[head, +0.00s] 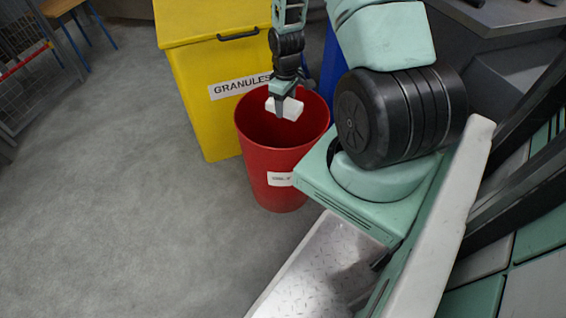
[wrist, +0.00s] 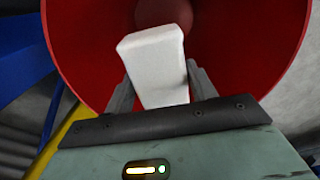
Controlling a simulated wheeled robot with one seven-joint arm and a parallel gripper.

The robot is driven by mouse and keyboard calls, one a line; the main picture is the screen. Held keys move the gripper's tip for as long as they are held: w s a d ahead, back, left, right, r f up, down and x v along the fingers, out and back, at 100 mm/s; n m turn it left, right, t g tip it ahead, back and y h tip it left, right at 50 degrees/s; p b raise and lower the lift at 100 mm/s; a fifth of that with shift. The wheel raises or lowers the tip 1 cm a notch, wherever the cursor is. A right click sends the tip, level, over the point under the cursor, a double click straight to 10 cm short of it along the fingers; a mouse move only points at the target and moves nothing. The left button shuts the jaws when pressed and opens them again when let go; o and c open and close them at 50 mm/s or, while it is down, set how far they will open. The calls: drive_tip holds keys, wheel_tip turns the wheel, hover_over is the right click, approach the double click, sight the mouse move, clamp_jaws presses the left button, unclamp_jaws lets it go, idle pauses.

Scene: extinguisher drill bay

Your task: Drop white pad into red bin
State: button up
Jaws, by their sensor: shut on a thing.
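The white pad (head: 285,108) is a small pale block held in my gripper (head: 280,97) above the open mouth of the red bin (head: 270,165). In the wrist view the pad (wrist: 155,65) sits between the two grey fingers of my gripper (wrist: 160,88), which are shut on it. The red bin's inside (wrist: 235,45) fills the background behind the pad there. The red bin stands upright on the floor, with a white label on its front. The pad looks to be within the outline of the bin's rim; its exact height relative to the rim is hard to tell.
A yellow bin (head: 200,110) labelled GRANULES, with a lid and black handle, stands right behind the red bin. A blue thing (head: 332,62) is partly hidden behind my arm. A wire cage (head: 32,65) stands at the far left. The grey floor (head: 110,200) on the left is clear.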

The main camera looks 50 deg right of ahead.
drive_tip(key=o, duration=1)
drive_tip(key=shift+r, duration=0.1)
wheel_tip(320, 180, up, 17)
drive_tip(key=p, duration=0.5)
drive_tip(key=shift+r, duration=0.2)
drive_tip(key=shift+w, duration=0.1)
